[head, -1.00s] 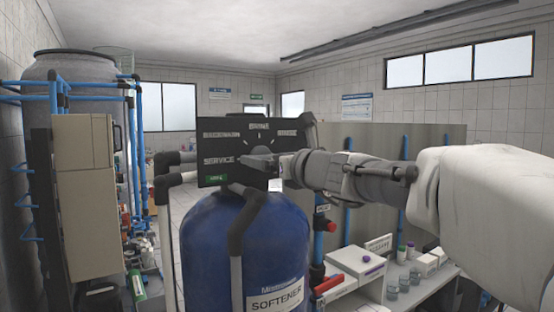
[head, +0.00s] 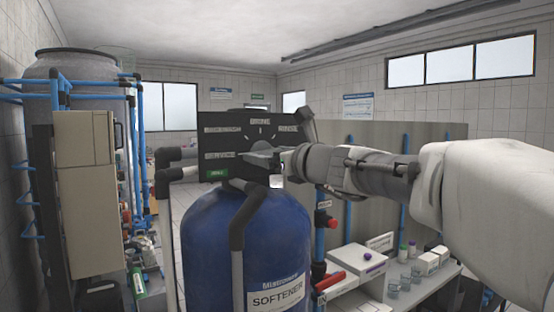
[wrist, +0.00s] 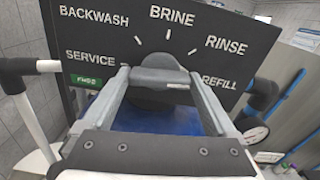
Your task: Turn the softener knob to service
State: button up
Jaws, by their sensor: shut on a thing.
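The softener is a blue tank (head: 245,240) with a black control panel (head: 215,125) on top. In the wrist view the panel (wrist: 105,40) reads BACKWASH, BRINE, RINSE, SERVICE and REFILL around a dark grey knob (wrist: 158,62). My gripper (wrist: 160,80) is shut on the knob, with one finger on each side of its bar. The bar lies nearly level in the wrist view, its left end toward SERVICE and its right end toward REFILL. I cannot tell which end is the pointer. In the head view my gripper (head: 280,160) partly hides the knob.
Grey pipes (head: 238,230) run down the tank's front and left side. A bench (head: 420,288) with bottles and boxes stands at the right, below my arm. A large grey tank (head: 75,68) with blue piping stands at the left.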

jog(key=n+b, duration=1.7)
jog(key=n, duration=1)
jog(key=shift+f, duration=0.15)
jog(key=n+b, duration=0.2)
jog(key=n, duration=0.2)
jog(key=shift+n+b, duration=0.3)
jog(key=shift+n, duration=1.4)
jog(key=o, duration=1)
